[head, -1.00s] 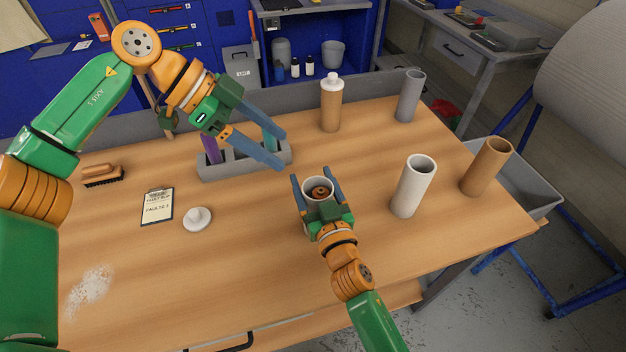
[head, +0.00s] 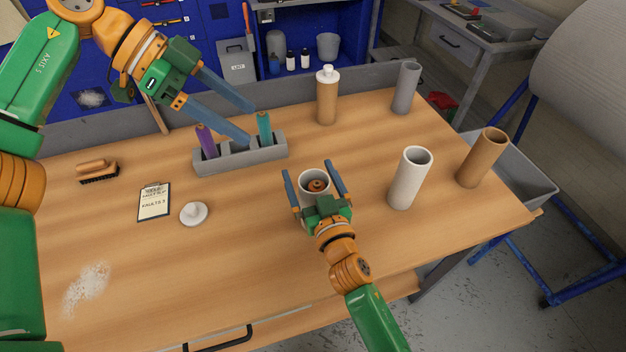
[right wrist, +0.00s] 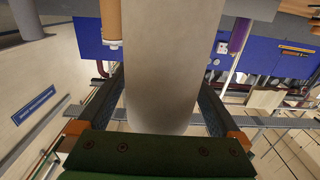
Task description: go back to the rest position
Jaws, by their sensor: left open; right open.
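My left gripper (head: 250,124) is open and empty, its fingertips just above or behind a grey holder (head: 262,156) with a purple tool (head: 206,141) and a teal tool (head: 264,128) in it. My right gripper (head: 306,167) is open on the table, its fingers on either side of an upright whitish cup (head: 306,177) with a brown ring-like thing (head: 317,185) inside. In the right wrist view the pale cylinder (right wrist: 165,70) stands between the two fingers, with gaps beside it. The gripper's palm hides part of it.
Right of the cup stand a white tube (head: 409,180), a brown tube (head: 482,158) and a grey tube (head: 405,88). A brown bottle (head: 327,98) stands behind. A white lid (head: 194,213), clipboard (head: 154,202) and brush (head: 98,170) lie left. The table's front middle is clear.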

